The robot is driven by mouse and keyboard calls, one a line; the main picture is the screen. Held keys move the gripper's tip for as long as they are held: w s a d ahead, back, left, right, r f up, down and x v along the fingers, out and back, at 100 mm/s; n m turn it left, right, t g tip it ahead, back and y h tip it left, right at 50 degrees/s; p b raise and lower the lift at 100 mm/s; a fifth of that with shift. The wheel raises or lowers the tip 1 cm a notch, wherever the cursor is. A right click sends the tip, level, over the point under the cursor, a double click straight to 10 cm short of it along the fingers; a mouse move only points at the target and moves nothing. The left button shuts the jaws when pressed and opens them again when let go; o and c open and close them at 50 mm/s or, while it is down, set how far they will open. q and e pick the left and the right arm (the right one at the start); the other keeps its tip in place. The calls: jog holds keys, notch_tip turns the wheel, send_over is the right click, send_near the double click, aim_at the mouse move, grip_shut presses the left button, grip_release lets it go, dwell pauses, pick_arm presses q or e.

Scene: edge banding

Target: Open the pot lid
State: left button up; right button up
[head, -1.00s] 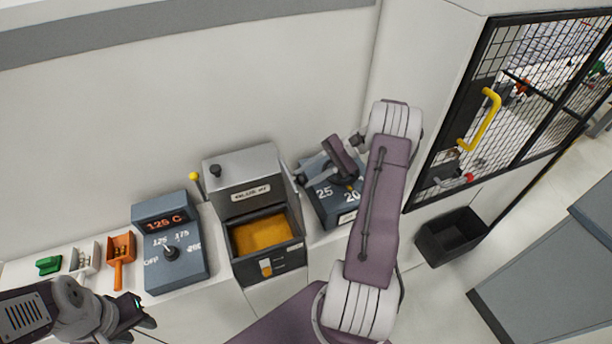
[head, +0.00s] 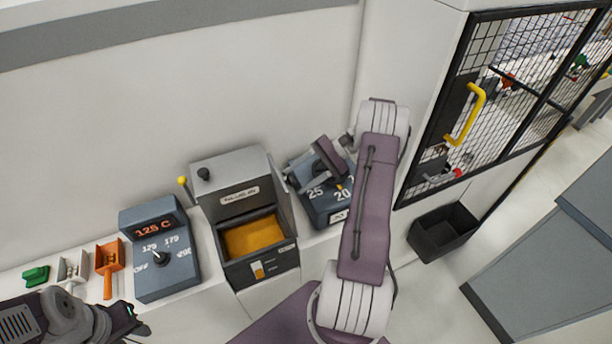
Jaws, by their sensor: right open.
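The pot (head: 262,275) is a dark grey box at the middle of the counter, with an orange-yellow mass (head: 254,238) visible inside its open top. A grey lid-like part (head: 238,168) with a label plate and a black knob (head: 204,174) stands raised at its back. My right gripper (head: 303,182) is open and empty over the blue-grey dial block right of the pot, apart from the lid. The block's dial is partly hidden by it. My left gripper (head: 138,318) is low at the left, in front of the counter; its finger opening is unclear.
The numbered dial block (head: 322,212) is right. Orange (head: 109,261), white and green pieces lie far left. A black bin (head: 443,232) and mesh door (head: 478,110) are at the right.

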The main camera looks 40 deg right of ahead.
jog(key=s+d+r+b, duration=0.3)
jog(key=s+r, duration=0.7)
jog(key=s, duration=0.1)
jog(key=shift+d+r, duration=0.3)
jog(key=shift+d, duration=0.1)
